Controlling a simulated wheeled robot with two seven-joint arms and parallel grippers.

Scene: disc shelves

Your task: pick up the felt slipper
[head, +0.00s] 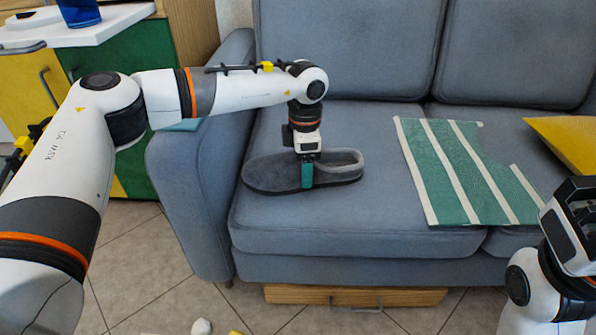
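The grey felt slipper (272,172) lies on the left seat cushion of the blue-grey sofa, its toe to the left and its opening to the right. My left gripper (307,174) points down at the slipper's middle from above. One teal finger shows in front of the slipper's near side; the other finger is mostly hidden, so I cannot tell whether they grip it. My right gripper (572,205) is at the right edge of the view, away from the slipper, and its fingers are not clear.
A green-and-white striped cloth (465,172) lies on the sofa (300,228) to the right of the slipper. A yellow cushion (568,140) is at the far right. The sofa's left armrest (190,165) stands below my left forearm. A wooden drawer (350,295) sits under the sofa.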

